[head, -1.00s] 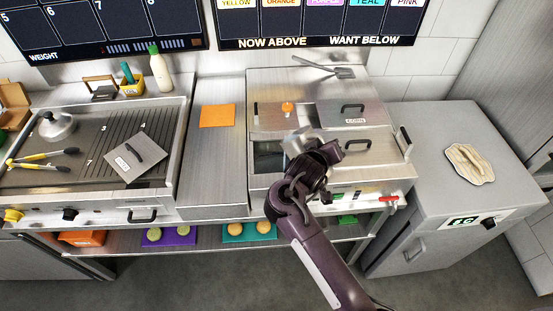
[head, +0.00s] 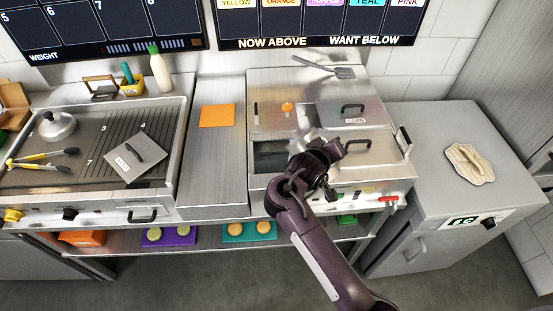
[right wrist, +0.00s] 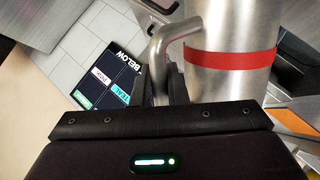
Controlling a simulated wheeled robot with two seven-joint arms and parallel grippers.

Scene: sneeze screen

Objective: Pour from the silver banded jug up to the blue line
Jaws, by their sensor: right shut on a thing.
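My right gripper (head: 322,152) is over the front of the steel counter unit with lidded wells. In the right wrist view it is shut on the handle (right wrist: 160,48) of a silver jug (right wrist: 228,90) with a red band (right wrist: 232,59). In the head view the jug (head: 304,136) is mostly hidden behind the gripper, and only a bit of bright metal shows. The jug's mouth and contents are not visible. An open dark well (head: 270,155) lies just left of the gripper. I see no blue line. My left gripper is not in view.
Lidded wells (head: 352,112) stand behind and right of the gripper. A grill (head: 90,150) with tongs (head: 42,158) and a dome lid (head: 57,125) is at left. An orange sheet (head: 217,115) lies on the clear steel strip. A cloth (head: 469,163) lies on the right cabinet.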

